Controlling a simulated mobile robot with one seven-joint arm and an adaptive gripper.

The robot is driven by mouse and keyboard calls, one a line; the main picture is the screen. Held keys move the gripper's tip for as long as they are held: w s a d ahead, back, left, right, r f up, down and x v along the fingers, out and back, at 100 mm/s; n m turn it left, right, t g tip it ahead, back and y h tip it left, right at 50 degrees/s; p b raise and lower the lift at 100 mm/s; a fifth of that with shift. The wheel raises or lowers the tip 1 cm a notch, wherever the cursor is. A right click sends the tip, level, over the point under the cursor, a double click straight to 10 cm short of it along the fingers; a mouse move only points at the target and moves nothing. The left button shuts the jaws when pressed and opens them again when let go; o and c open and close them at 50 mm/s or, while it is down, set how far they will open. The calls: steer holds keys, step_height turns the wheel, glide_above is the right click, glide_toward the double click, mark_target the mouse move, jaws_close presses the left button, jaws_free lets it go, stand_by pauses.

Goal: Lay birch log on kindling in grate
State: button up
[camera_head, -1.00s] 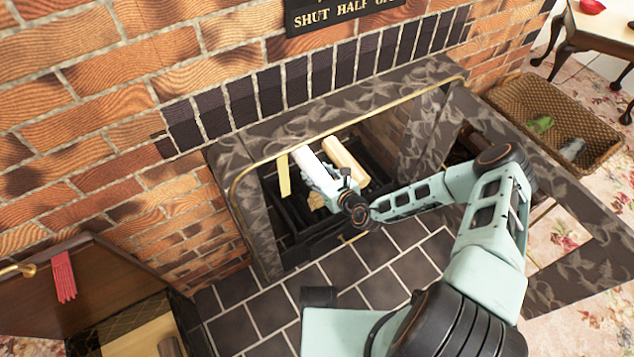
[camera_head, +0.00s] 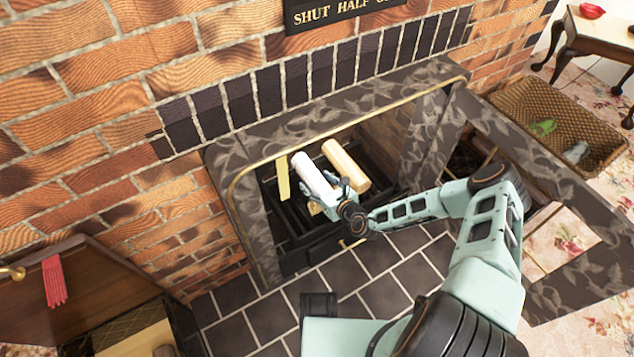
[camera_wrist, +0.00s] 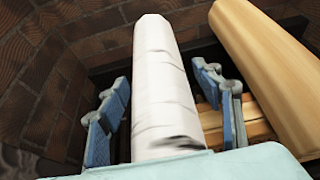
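The birch log (camera_head: 313,174), white with dark marks, lies in the fireplace grate (camera_head: 303,228), its near end toward my gripper (camera_head: 332,192). In the wrist view the log (camera_wrist: 163,50) runs between my fingers (camera_wrist: 163,80), with a visible gap on each side, so my gripper is open around its near end. Split pale kindling (camera_wrist: 256,118) shows to the right of the log in the wrist view, at a lower level. Whether the log's underside touches the kindling is hidden.
A smooth tan log (camera_head: 346,164) lies just right of the birch log. The stone surround (camera_head: 250,222) frames the opening closely. Dark hearth tiles (camera_head: 345,270) in front are clear. A wicker basket (camera_head: 600,135) stands far right.

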steer(key=shift+r, duration=0.2)
steer(key=p+v, duration=0.4)
steer(key=v, duration=0.8)
